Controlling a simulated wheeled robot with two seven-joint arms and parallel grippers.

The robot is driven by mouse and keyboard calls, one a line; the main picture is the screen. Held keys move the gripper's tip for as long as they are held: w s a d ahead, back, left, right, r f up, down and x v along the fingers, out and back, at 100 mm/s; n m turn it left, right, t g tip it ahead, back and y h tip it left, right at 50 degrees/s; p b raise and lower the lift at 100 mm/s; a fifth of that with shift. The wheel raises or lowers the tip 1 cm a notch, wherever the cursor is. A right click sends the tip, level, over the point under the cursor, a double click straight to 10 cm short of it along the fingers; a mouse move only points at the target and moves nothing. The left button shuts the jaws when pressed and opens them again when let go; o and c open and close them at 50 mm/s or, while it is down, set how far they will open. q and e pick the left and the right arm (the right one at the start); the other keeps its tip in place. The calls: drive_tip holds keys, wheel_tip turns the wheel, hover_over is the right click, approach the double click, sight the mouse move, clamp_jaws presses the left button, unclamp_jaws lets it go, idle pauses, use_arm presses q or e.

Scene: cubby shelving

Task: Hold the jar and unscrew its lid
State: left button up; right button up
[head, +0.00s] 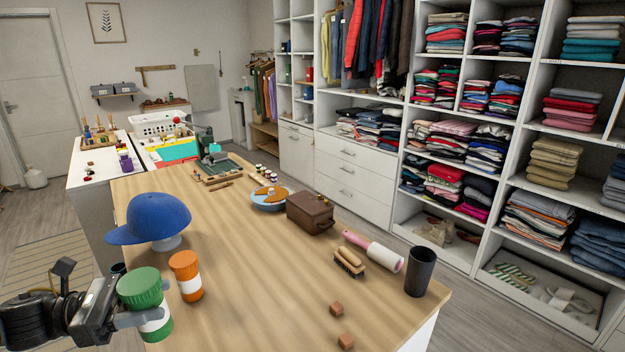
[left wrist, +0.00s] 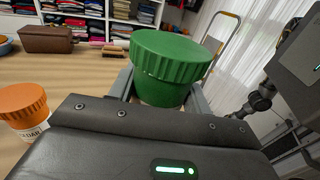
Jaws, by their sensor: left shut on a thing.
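A green jar (head: 150,318) with a wide ribbed green lid (head: 140,284) is upright at the near left of the table. My left gripper (head: 142,319) is shut around the jar's body, below the lid. In the left wrist view the lid (left wrist: 178,54) sits on the green jar body (left wrist: 163,91), between the two fingers. Whether the jar's base touches the table is unclear. Part of my right gripper's dark body (left wrist: 298,62) shows at the right edge of the left wrist view; its fingers are out of sight.
An orange jar (head: 187,277) stands just right of the green one, with a blue cap (head: 152,218) on a stand behind. A brown box (head: 310,212), brush (head: 349,262), lint roller (head: 375,251), dark cup (head: 420,271) and wooden cubes (head: 337,309) lie farther right. The table's middle is clear.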

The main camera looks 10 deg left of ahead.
use_arm(q)
drive_tip(key=shift+w+f+t, duration=0.15)
drive_tip(key=shift+f+t, duration=0.15)
drive_tip(key=shift+f, duration=0.1)
drive_tip(key=shift+n+t+y, duration=0.7)
drive_tip(key=shift+n+t, duration=0.2)
drive_tip(key=w+d+f, duration=0.1)
drive_tip(key=d+f, duration=0.2)
drive_tip(key=d, duration=0.1)
drive_tip(key=w+d+f, duration=0.2)
drive_tip(key=d+f, duration=0.1)
drive_tip(key=d, duration=0.1)
drive_tip(key=w+d+f, duration=0.1)
drive_tip(key=d+f, duration=0.3)
drive_tip(key=shift+w+d, duration=0.2)
drive_tip(key=w+d+r+m+g, duration=0.1)
drive_tip(key=w+d+m+g, duration=0.1)
drive_tip(key=d+m+g, duration=0.4)
drive_tip(key=w+d+r+m+g+h, duration=0.1)
drive_tip(key=d+m+g, duration=0.5)
drive_tip(key=d+g, duration=0.6)
drive_tip(key=shift+w+d+m+g, duration=0.35)
drive_tip(key=shift+w+d, duration=0.3)
drive_tip(key=shift+d, duration=0.25)
